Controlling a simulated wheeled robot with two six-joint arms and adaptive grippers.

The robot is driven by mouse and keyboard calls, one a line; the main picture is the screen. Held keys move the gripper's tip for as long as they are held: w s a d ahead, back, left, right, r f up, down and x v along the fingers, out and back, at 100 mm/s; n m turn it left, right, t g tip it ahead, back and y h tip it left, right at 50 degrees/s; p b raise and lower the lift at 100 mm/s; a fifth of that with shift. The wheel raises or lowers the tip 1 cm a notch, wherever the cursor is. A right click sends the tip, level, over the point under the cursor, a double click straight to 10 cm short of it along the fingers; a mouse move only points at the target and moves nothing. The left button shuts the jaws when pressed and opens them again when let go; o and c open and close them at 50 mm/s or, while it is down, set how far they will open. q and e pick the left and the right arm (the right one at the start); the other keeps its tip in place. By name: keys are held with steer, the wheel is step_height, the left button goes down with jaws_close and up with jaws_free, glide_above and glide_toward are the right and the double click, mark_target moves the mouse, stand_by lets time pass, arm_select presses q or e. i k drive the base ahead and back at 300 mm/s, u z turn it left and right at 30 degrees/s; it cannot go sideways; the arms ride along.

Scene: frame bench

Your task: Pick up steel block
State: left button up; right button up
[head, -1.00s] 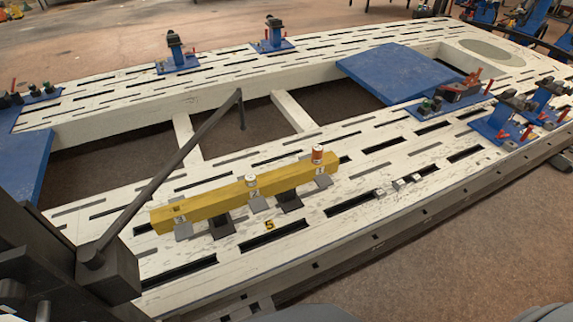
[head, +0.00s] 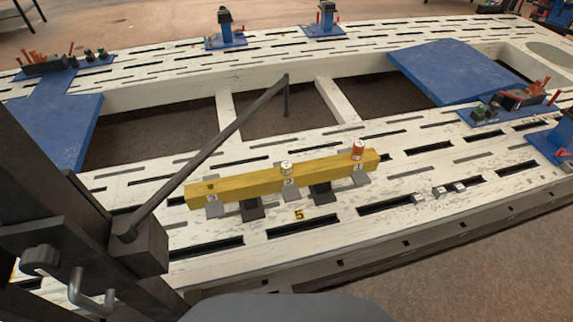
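Several small grey metal blocks, which may include the steel block, sit in a short row on the white slotted bench (head: 330,228), right of the yellow beam (head: 240,184). They are a left block (head: 418,198), a middle block (head: 438,191) and a right block (head: 459,187), too small to make out in detail. Neither of my grippers is in view, so nothing shows near the blocks.
The yellow beam carries a white-topped cylinder (head: 286,168) and an orange one (head: 358,151). A dark post with a slanting rod (head: 215,145) stands at left. Blue plates (head: 455,72) and blue fixtures (head: 225,36) lie around the bench. Bench surface around the blocks is mostly clear.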

mark_target(417, 199)
steer(key=z, duration=0.3)
steer(key=k, duration=0.4)
steer(key=z, duration=2)
steer(key=i, duration=1.15)
steer(key=u, duration=0.3)
steer(key=i, duration=0.8)
steer(key=u, duration=1.25)
steer(key=i, duration=0.3)
steer(key=u, duration=0.25)
